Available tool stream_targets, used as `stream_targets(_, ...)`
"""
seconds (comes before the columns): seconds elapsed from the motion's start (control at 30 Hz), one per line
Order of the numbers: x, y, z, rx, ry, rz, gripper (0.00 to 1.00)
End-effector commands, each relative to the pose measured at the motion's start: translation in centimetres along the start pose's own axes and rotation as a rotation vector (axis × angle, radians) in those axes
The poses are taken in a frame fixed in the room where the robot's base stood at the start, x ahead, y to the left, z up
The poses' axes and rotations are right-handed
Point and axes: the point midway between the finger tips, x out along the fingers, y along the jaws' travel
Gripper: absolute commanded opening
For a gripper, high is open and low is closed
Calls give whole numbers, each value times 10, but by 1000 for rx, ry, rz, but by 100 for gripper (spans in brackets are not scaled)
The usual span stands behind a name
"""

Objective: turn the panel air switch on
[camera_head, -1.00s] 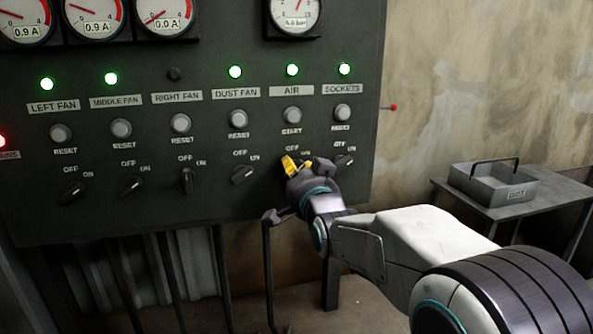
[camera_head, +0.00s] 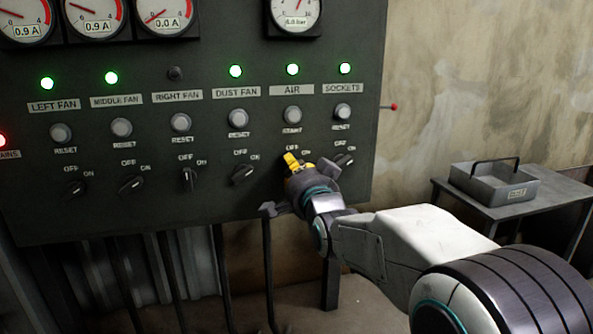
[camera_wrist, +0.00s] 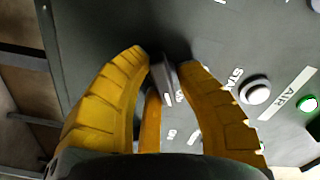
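The air switch (camera_wrist: 168,82) is a small grey knob below the START button in the AIR column of the dark panel (camera_head: 120,215). In the wrist view it sits between the yellow fingertips of my gripper (camera_wrist: 163,66), with a finger on either side and a third finger close by. I cannot tell whether the fingers press on it. In the head view my gripper (camera_head: 298,163) covers the switch, so its setting is hidden there. The air lamp (camera_head: 292,69) glows green above the AIR label (camera_head: 291,90).
The dust fan switch (camera_head: 242,173) is left of my gripper, the sockets switch (camera_head: 344,159) close on its right. The right fan lamp (camera_head: 174,73) is dark. Bars stand below the panel. A metal tray (camera_head: 494,186) rests on a side table at right.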

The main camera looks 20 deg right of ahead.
Motion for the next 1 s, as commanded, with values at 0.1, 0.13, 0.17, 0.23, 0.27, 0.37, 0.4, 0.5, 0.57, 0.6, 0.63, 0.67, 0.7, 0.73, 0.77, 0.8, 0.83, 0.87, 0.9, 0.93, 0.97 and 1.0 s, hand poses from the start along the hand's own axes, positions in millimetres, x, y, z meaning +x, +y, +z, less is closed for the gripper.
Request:
stream_targets(0.1,0,0,0,0,-1,0,38)
stream_targets(0.13,0,0,0,0,-1,0,41)
stream_targets(0.17,0,0,0,0,-1,1,43)
stream_targets(0.23,0,0,0,-1,-1,1,48)
stream_targets(0.27,0,0,0,-1,-1,1,48)
stream_targets(0.37,0,0,0,-1,-1,1,48)
stream_targets(0.4,0,0,0,-1,-1,1,48)
stream_targets(0.5,-2,0,0,-1,-1,1,48)
stream_targets(0.57,-4,0,0,-1,-1,1,48)
stream_targets(0.6,-7,0,0,-1,0,0,48)
stream_targets(0.63,-10,0,0,-1,0,0,48)
stream_targets(0.67,-13,-1,0,-1,0,0,48)
stream_targets(0.7,-18,-1,0,-1,0,-1,48)
stream_targets(0.73,-22,-1,0,-1,0,-1,48)
stream_targets(0.77,-27,-1,0,-1,0,-1,48)
stream_targets(0.8,-34,0,0,-1,0,-1,48)
stream_targets(0.83,-39,-1,0,-1,0,-1,48)
stream_targets(0.87,-44,-1,0,-1,0,-1,48)
stream_targets(0.9,-51,-1,0,-1,1,-2,48)
stream_targets(0.93,-56,0,0,-1,0,-1,48)
stream_targets(0.97,-61,-1,0,-1,0,-1,48)
stream_targets(1.0,-68,0,0,-1,0,-1,48)
